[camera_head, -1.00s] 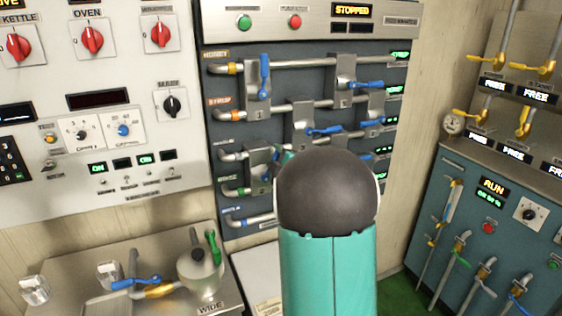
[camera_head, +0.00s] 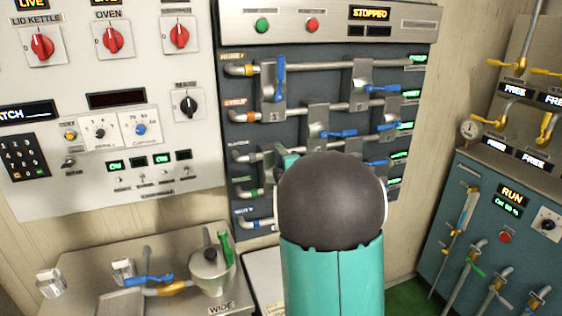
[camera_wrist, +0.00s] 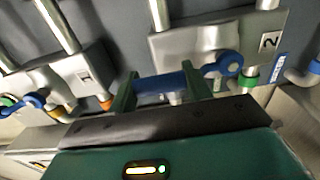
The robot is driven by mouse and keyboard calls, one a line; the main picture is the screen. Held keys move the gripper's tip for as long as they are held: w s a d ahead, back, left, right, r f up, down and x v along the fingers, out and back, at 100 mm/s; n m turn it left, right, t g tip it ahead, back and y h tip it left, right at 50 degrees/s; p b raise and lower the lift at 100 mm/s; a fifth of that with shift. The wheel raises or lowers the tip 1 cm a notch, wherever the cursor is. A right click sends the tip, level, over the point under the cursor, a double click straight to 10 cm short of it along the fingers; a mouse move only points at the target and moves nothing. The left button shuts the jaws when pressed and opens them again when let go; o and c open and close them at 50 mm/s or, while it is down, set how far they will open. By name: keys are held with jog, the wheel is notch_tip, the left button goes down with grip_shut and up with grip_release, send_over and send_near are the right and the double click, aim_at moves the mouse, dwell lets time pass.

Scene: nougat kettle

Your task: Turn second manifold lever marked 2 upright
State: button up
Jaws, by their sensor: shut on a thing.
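In the wrist view, the plate marked 2 (camera_wrist: 268,42) sits at the upper right, with a blue pivot (camera_wrist: 228,63) beside it. My gripper (camera_wrist: 160,88) has its two dark green fingers closed around a blue lever handle (camera_wrist: 160,84) left of that pivot. The handle lies across the picture between the fingers and appears to run to the pivot. A plate marked 1 (camera_wrist: 84,76) is at the left. In the head view my gripper (camera_head: 288,160) shows only as a bit of green at the manifold; my arm hides the held lever there.
The manifold panel (camera_head: 325,95) carries several pipes with blue levers. One lever (camera_head: 280,78) at top left stands upright; another (camera_head: 383,88) lies roughly level. A steel counter with a small kettle (camera_head: 210,270) is at lower left. A teal cabinet (camera_head: 475,210) stands at right.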

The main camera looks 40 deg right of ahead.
jog(key=o, duration=1.4)
jog(key=shift+s, duration=0.1)
jog(key=v, duration=1.3)
jog(key=shift+s+a+r, duration=0.1)
jog(key=shift+s, duration=0.2)
